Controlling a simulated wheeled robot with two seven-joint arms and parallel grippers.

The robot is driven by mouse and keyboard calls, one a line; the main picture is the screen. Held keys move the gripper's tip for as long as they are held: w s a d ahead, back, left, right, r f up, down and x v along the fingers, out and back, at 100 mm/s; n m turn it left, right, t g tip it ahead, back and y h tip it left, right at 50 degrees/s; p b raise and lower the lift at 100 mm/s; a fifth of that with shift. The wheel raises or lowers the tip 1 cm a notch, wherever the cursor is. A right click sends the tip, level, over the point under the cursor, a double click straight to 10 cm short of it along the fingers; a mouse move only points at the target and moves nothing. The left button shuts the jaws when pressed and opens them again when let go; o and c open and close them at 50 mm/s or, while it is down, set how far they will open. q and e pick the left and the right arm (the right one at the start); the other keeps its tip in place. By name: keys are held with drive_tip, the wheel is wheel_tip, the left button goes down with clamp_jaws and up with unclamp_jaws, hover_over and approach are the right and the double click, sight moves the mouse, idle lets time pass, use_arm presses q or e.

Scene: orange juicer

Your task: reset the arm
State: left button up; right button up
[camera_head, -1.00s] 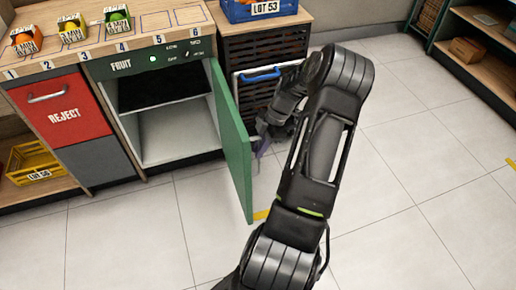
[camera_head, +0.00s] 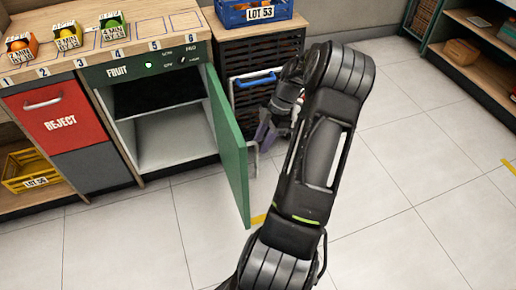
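My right arm comes up from the bottom of the head view and bends at the top. My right gripper (camera_head: 264,137) hangs low behind the arm, just right of the open green door (camera_head: 229,148). The arm hides part of it, and I cannot tell whether its fingers are apart. It looks clear of the door handle (camera_head: 253,159). The green FRUIT cabinet (camera_head: 170,137) stands open, with an empty-looking dark shelf and white interior. My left gripper is not in view.
Three small fruit boxes, orange (camera_head: 20,46), yellow (camera_head: 67,35) and green (camera_head: 112,25), stand on the numbered counter. A red REJECT drawer (camera_head: 60,120) is shut. A blue LOT 53 crate (camera_head: 254,12) tops the dark rack. Floor at right is clear.

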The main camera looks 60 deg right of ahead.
drive_tip(key=shift+v, duration=0.85)
drive_tip(key=shift+s, duration=0.15)
